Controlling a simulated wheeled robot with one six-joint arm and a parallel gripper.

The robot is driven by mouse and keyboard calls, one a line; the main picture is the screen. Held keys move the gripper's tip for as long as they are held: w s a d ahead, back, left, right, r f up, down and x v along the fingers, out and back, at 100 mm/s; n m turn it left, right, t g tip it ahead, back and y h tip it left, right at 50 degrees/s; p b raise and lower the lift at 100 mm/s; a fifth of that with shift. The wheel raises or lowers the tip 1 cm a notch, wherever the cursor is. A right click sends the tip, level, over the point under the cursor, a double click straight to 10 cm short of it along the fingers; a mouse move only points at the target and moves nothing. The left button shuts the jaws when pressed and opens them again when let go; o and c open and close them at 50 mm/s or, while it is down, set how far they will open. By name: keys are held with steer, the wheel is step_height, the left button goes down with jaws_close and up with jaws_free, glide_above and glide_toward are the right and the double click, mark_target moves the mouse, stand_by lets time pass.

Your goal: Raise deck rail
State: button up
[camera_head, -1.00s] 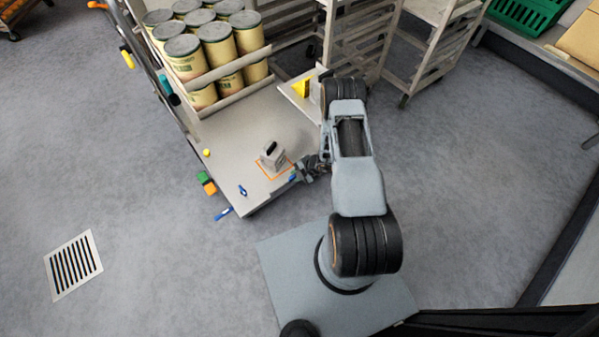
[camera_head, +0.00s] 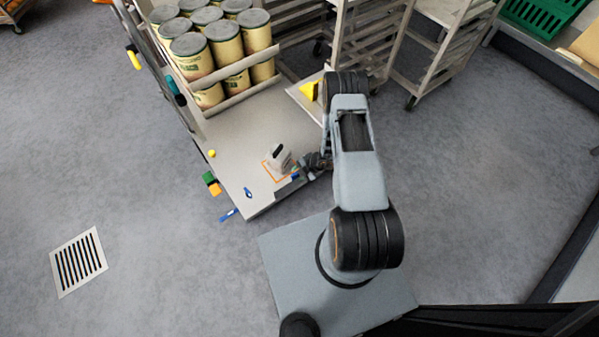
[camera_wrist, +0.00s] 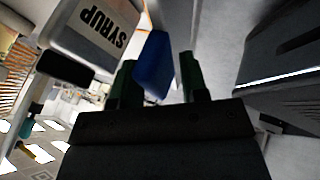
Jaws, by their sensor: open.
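My gripper (camera_head: 312,168) is at the right front edge of the cart deck (camera_head: 235,150). In the wrist view its green fingertips (camera_wrist: 157,78) stand apart on either side of a blue piece (camera_wrist: 155,62), with no clear grip on it. A small blue piece (camera_head: 295,177) shows at the deck edge beside the gripper in the head view. I cannot make out for certain which part is the deck rail. A grey syrup container (camera_head: 281,157) stands by an orange outline on the deck, close to the gripper, and looks tilted. Its SYRUP label (camera_wrist: 108,27) shows in the wrist view.
Several cans (camera_head: 222,42) stand behind rails at the back of the cart. A blue clip (camera_head: 248,192) lies on the deck; green and orange blocks (camera_head: 211,183) sit at its left edge. Rack trolleys (camera_head: 440,45) stand behind. Floor at left is clear, apart from a drain grate (camera_head: 78,262).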

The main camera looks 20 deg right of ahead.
steer(key=p+v, duration=0.4)
steer(key=v, duration=0.9)
steer(key=shift+d+r, duration=0.2)
steer(key=shift+r, duration=0.1)
